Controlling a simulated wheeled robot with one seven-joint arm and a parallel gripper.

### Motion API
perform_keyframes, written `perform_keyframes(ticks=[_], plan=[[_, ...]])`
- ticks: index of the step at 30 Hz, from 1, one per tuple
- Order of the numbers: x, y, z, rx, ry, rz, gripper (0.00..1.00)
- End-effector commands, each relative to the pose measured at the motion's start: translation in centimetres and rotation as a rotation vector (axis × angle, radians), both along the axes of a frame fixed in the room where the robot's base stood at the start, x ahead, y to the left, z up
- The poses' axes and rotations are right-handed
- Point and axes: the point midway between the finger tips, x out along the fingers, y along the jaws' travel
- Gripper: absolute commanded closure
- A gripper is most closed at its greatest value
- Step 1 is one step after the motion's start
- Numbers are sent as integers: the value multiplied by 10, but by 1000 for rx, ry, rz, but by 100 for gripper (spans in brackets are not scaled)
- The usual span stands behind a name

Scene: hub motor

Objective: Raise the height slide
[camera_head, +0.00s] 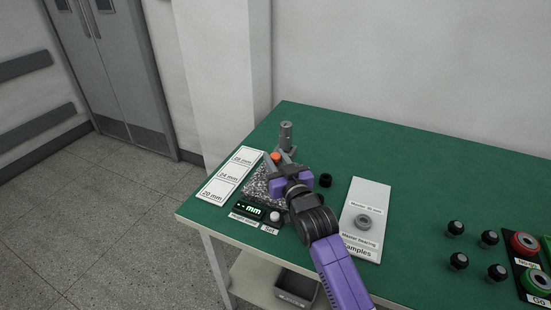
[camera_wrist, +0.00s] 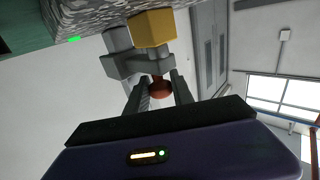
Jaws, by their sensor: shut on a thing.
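The height gauge has a speckled granite base (camera_head: 256,186) and a grey upright column (camera_head: 286,137). An orange-red knob shows near the column in the head view (camera_head: 276,156) and between my fingers in the wrist view (camera_wrist: 160,90). It sits at a grey bracket (camera_wrist: 135,64), which appears to be the height slide. A yellow-orange block (camera_wrist: 152,27) is beside the bracket. My gripper (camera_head: 283,160) is shut on the knob, with one finger on each side in the wrist view (camera_wrist: 160,84). My gripper and wrist hide part of the gauge.
A height display (camera_head: 250,210) reads "-- mm", beside a Set button (camera_head: 274,216). Cards for 28, 24 and 20 mm (camera_head: 228,176) lie left. Several black knobs (camera_head: 459,261) stand farther right.

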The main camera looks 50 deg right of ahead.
Motion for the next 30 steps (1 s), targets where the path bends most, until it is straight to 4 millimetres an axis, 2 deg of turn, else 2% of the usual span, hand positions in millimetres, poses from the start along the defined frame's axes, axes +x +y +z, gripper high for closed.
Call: perform_keyframes(ticks=[9, 19, 20, 22, 30], plan=[[0, 0, 30, -1, -2, -1, 100], [0, 0, 29, 0, -1, 0, 100], [0, 0, 29, 0, -1, 0, 66], [0, 0, 29, 0, -1, 0, 52], [0, 0, 29, 0, 0, 0, 50]])
